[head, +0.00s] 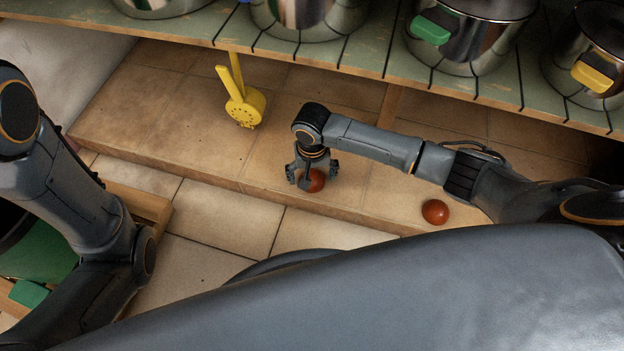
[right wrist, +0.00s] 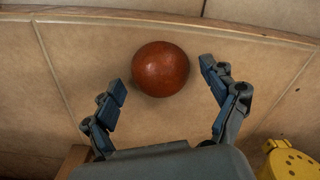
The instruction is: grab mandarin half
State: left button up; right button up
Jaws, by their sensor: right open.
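Two reddish-brown, rounded pieces lie on the tiled ledge; their cut faces do not show, so I cannot tell whether either is a mandarin half. One piece (head: 317,181) is under my right gripper (head: 316,177) near the ledge's front edge, partly hidden by the fingers. The other piece (head: 435,211) lies further right, beside my right arm. In the right wrist view, the near piece (right wrist: 160,69) sits between and slightly beyond the spread fingertips of the right gripper (right wrist: 162,80), with a gap on both sides. My left arm shows at left, but its gripper is out of view.
A green slatted shelf (head: 375,40) with several metal pots overhangs the ledge at the back. The ledge (head: 165,120) is clear at left.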

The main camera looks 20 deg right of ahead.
jog(key=shift+c, duration=0.2)
jog(key=c, duration=1.3)
jog(key=shift+o, duration=0.2)
jog(key=shift+r, duration=0.1)
